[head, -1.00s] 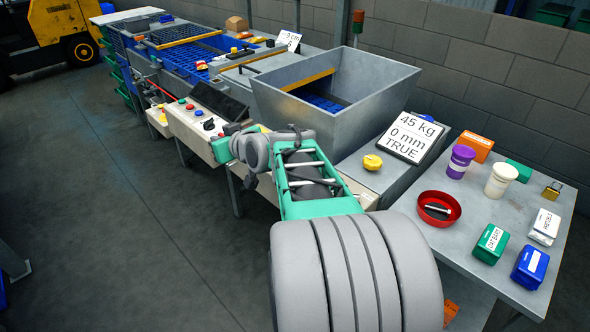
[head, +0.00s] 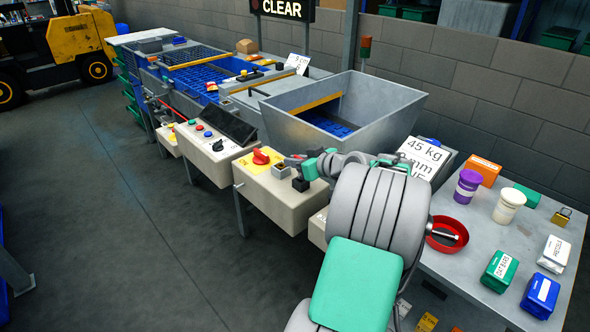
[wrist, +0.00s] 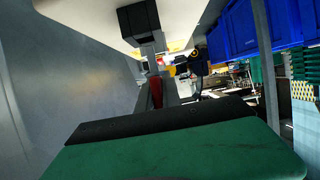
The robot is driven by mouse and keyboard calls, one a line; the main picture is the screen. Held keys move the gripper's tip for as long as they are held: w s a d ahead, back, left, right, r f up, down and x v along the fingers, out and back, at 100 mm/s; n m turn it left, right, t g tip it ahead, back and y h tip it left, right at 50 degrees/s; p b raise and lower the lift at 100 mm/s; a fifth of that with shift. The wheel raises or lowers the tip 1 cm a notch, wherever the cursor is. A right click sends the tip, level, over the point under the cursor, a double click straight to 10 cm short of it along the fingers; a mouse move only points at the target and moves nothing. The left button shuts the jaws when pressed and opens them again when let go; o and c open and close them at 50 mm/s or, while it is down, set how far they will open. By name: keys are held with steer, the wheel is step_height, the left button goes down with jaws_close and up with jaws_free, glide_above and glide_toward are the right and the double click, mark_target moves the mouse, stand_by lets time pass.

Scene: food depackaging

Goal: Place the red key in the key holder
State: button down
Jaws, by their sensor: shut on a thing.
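My gripper (head: 297,172) is over the right part of a cream control box, pointing left in the head view. In the wrist view a narrow red piece (wrist: 157,93), which looks like the red key, sits at my shut gripper. The key cannot be made out in the head view. A small grey square socket (head: 281,170) stands on the box top beside my fingertips; it may be the key holder, but I cannot tell for sure. A red rotary knob (head: 262,157) on a yellow plate is just left of it.
A second cream panel (head: 216,146) with buttons and a dark screen stands further left. A steel hopper (head: 350,105) rises behind my gripper. A steel table at right carries a red bowl (head: 440,243), tubs and small boxes. The floor at left is clear.

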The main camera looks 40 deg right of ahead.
steer(key=shift+d+f, duration=0.1)
steer(key=shift+f, duration=1.75)
steer(key=c, duration=1.5)
jaws_free()
steer(key=shift+r, duration=0.1)
steer(key=shift+c, duration=0.2)
